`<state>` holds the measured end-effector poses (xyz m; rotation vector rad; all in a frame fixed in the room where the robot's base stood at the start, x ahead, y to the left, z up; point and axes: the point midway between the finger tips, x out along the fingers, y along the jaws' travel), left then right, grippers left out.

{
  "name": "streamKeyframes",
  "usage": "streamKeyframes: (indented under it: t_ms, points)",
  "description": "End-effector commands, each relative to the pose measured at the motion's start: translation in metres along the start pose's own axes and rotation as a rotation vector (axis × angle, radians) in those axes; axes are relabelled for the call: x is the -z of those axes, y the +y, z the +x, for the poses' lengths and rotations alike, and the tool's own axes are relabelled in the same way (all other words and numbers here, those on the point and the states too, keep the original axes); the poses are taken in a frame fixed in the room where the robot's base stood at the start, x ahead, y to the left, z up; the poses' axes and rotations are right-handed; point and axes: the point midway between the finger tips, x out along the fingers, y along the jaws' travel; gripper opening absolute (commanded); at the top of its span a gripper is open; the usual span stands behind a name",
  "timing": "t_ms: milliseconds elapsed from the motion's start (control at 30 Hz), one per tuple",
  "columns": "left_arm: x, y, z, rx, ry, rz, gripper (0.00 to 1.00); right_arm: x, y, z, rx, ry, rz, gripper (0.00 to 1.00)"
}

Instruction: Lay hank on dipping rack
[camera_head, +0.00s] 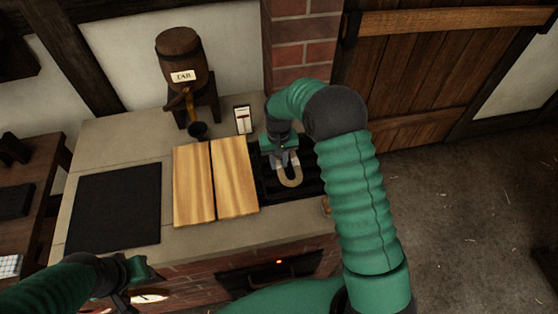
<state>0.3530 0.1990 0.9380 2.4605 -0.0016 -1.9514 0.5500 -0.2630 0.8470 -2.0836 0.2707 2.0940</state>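The hank (291,181) is a pale beige loop at the middle of the head view, over the black slatted rack (314,184), which I take for the dipping rack. My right gripper (285,162) points down at the hank's upper end and touches or overlaps it. Its fingers hide that end, so I cannot tell whether they grip it. I also cannot tell whether the hank rests on the slats or hangs just above them. My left gripper (139,287) is low at the left, in front of the counter and away from the hank; its fingers are unclear.
Two wooden boards (234,180) lie left of the rack, with a black mat (116,207) further left on the counter (90,150). A tapped barrel (181,58) stands behind, above a dark cup (198,130). A small white-faced box (243,120) stands near the wall.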

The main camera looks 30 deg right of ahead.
Motion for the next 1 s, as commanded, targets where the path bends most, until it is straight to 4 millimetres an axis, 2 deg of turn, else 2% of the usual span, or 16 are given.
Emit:
streamKeyframes:
  t_ms: [33,133,400,500,567,833,1000]
  points:
    - [0.000,0.000,0.000,0.000,0.000,0.000,0.36,0.000,0.001,0.000,0.001,0.000,0.001,0.31]
    - [0.000,0.000,0.000,0.000,0.000,0.000,0.36,0.000,0.001,0.000,0.001,0.000,0.001,0.43]
    - [0.000,0.000,-0.001,0.000,0.000,0.000,0.36,0.000,0.001,-0.001,0.001,0.000,0.001,0.43]
    - [0.000,0.000,-0.001,0.000,0.000,0.000,0.36,0.001,0.001,-0.008,0.001,0.002,0.001,0.43]
    - [0.000,0.000,-0.001,0.000,0.000,0.000,0.36,0.001,0.001,-0.018,0.001,0.003,0.001,0.43]
    - [0.000,0.000,-0.001,0.000,0.000,0.000,0.36,0.001,0.001,-0.088,0.001,0.005,0.001,0.43]
    - [0.000,0.000,-0.002,0.000,0.000,0.000,0.36,0.001,0.001,-0.116,0.001,0.002,0.001,0.43]
